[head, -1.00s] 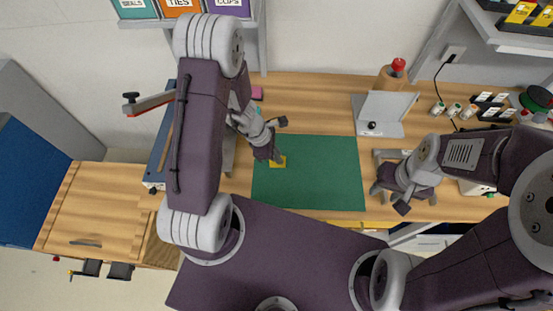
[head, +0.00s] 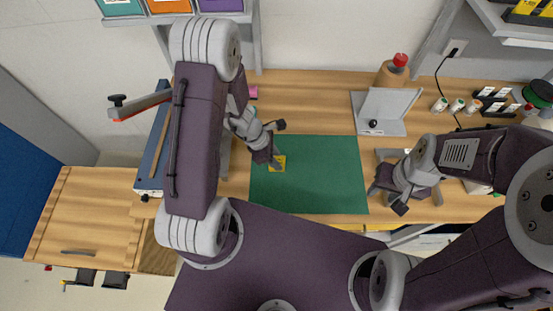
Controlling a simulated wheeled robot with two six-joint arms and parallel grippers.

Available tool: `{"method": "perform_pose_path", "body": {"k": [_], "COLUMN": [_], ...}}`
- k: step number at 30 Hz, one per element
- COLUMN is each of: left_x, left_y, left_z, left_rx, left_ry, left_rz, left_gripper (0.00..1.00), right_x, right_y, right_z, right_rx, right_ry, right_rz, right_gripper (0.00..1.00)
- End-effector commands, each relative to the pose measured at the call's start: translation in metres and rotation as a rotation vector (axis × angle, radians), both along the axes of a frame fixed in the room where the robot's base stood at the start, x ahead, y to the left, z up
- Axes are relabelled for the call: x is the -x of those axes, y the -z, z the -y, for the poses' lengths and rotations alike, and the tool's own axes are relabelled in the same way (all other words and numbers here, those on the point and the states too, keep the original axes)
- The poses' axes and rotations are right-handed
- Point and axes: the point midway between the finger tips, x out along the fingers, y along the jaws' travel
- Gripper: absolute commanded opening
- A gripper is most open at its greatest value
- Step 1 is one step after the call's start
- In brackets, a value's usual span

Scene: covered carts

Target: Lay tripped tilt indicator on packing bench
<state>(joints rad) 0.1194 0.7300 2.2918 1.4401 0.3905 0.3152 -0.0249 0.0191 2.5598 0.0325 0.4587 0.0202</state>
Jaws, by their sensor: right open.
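A small yellow square piece (head: 279,161), which may be the tilt indicator, shows over the green mat (head: 320,185) near its upper left part. My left gripper (head: 275,163) is right at the yellow piece and partly covers it. I cannot tell whether its fingers are shut on the piece or the piece lies on the mat. My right gripper (head: 375,190) is open, at the mat's right edge, apart from the yellow piece. The wooden packing bench (head: 320,90) runs under the mat.
A grey stand with a tilted panel (head: 390,105) is behind the mat's right corner. A brown bottle with a red top (head: 392,72), small jars (head: 457,106) and black racks (head: 490,104) stand at the back right. A blue-grey machine (head: 155,150) is left of my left arm.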

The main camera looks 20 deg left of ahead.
Motion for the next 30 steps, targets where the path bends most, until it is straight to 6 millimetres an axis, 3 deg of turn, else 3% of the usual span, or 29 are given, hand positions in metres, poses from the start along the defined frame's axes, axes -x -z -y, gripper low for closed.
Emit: {"method": "perform_pose_path", "body": {"k": [5, 12, 18, 26, 28, 30], "left_x": [0.000, 0.006, 0.010, 0.013, 0.018, 0.032], "left_y": [-0.015, -0.074, -0.109, -0.120, -0.126, -0.140], "left_z": [0.000, -0.024, -0.039, -0.044, -0.041, -0.035], "left_rx": [0.000, -0.001, 0.000, -0.001, -0.025, -0.098], "left_ry": [0.001, -0.004, -0.002, 0.004, 0.107, 0.403], "left_rz": [0.000, 0.004, 0.004, 0.000, 0.028, 0.101], "left_gripper": [0.25, 0.25, 0.25, 0.25, 0.25, 0.25], "right_x": [0.000, 0.000, 0.000, 0.000, 0.000, 0.000], "right_y": [-0.016, -0.045, -0.060, -0.063, -0.062, -0.062], "right_z": [0.000, 0.000, 0.000, 0.000, 0.000, 0.000], "right_rx": [0.000, 0.000, 0.000, 0.000, 0.000, 0.000], "right_ry": [0.000, 0.000, 0.000, 0.000, 0.000, 0.000], "right_rz": [0.000, 0.000, 0.000, 0.000, 0.000, 0.000], "right_gripper": [0.41, 0.41, 0.41, 0.41, 0.41, 0.41]}}
